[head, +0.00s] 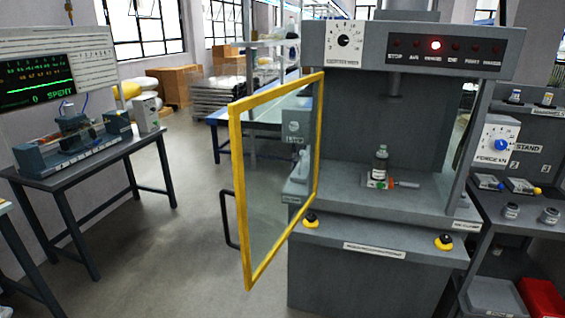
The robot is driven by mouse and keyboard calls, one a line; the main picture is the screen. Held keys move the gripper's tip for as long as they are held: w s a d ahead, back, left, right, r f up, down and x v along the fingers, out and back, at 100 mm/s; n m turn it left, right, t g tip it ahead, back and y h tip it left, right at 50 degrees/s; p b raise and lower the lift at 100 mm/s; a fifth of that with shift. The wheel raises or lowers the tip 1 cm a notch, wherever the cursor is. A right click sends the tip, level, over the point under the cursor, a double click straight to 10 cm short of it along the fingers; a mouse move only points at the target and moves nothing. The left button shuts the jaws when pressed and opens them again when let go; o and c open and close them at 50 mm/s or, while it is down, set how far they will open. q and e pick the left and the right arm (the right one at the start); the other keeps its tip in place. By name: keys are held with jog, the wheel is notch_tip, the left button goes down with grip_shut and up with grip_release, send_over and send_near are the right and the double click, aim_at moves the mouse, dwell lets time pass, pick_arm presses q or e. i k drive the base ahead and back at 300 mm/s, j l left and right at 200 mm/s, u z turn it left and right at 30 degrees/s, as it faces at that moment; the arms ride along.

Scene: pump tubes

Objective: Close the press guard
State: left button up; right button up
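The press guard (236,190) is a clear panel in a yellow frame with a dark handle (228,219) on its outer side. It stands swung open at the left of the press (385,120), hinged near the left side of the opening. Inside the open press, a small bottle-like part (381,160) stands upright on a fixture with an orange lever (404,184). A red lamp is lit on the press's top panel (412,48), above the label that seems to read "RANGE". Neither of my grippers is in view.
Two black buttons on yellow bases (311,220) (444,241) sit on the press's front ledge. A stand (495,140) with a dial is at the right, above red and grey bins (542,300). A bench (95,155) with a display stands at the left. The floor between is clear.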

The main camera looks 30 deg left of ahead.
aim_at(234, 108)
jog(key=k+j+z, duration=0.1)
jog(key=j, duration=0.3)
jog(key=k+j+z, duration=0.1)
jog(key=k+j, duration=0.15)
jog(key=k+j+z, duration=0.15)
jog(key=j, duration=0.8)
jog(key=i+j, duration=0.1)
jog(key=j, duration=0.65)
jog(key=j+z, duration=0.15)
jog(key=j, duration=0.6)
jog(key=i, duration=0.05)
